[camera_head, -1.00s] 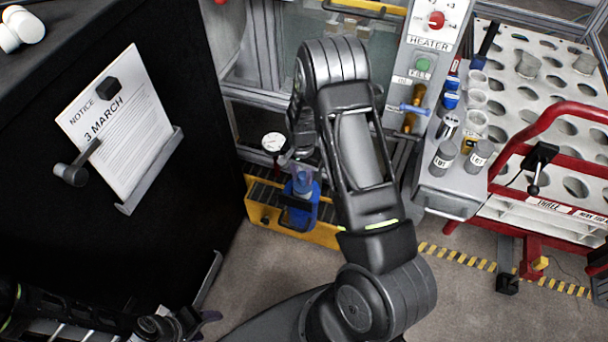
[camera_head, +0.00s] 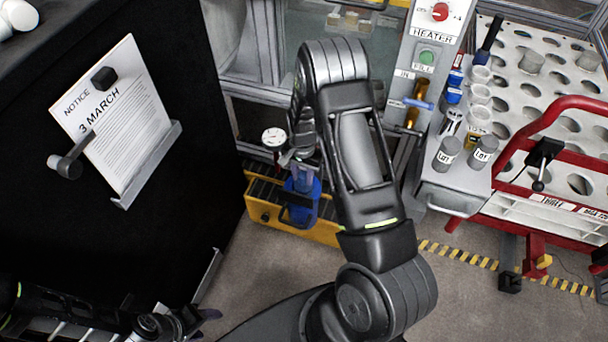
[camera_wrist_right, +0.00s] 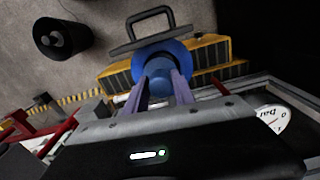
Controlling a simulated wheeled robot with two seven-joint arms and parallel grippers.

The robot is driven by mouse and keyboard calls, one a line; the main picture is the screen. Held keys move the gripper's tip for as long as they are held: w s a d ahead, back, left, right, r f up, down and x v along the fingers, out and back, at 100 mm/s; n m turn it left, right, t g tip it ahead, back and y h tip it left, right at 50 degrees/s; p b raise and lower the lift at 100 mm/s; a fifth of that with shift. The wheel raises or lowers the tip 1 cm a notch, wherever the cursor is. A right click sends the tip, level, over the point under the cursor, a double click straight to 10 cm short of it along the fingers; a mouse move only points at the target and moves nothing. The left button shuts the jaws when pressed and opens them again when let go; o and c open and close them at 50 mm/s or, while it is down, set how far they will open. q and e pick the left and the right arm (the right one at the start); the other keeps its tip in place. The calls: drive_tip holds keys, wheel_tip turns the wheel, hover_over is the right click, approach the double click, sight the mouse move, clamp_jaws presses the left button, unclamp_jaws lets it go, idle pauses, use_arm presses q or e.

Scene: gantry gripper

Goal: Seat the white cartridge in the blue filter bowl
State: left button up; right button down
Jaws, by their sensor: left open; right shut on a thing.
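The blue filter bowl (camera_head: 301,213) stands on a yellow stand, with a dark handle at its front. The right wrist view shows its blue body and rim (camera_wrist_right: 178,50). My right gripper (camera_head: 303,170) is over the bowl, its fingers (camera_wrist_right: 163,82) pointing at it and closed on a blue cylindrical part at its middle. I cannot tell whether that part belongs to the bowl. White cylindrical pieces (camera_head: 20,14) lie on the black cabinet top at far left; I cannot tell whether one is the cartridge. My left gripper (camera_head: 190,320) is open, low at left, away from the bowl.
A black cabinet (camera_head: 190,110) with a notice (camera_head: 118,120) fills the left. A pressure gauge (camera_head: 274,138) sits close behind the bowl. The heater panel (camera_head: 432,30) and a narrow grey shelf of bottles (camera_head: 455,185) stand right, before a red-railed cart (camera_head: 560,110).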

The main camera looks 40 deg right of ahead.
sight(303, 193)
use_arm(q)
drive_tip(key=shift+s+f+b, duration=0.15)
drive_tip(key=shift+f+b, duration=0.9)
drive_tip(key=shift+f, duration=0.2)
use_arm(e)
drive_tip(key=shift+f, duration=1.4)
drive_tip(key=c, duration=1)
unclamp_jaws()
drive_tip(key=shift+o, duration=0.2)
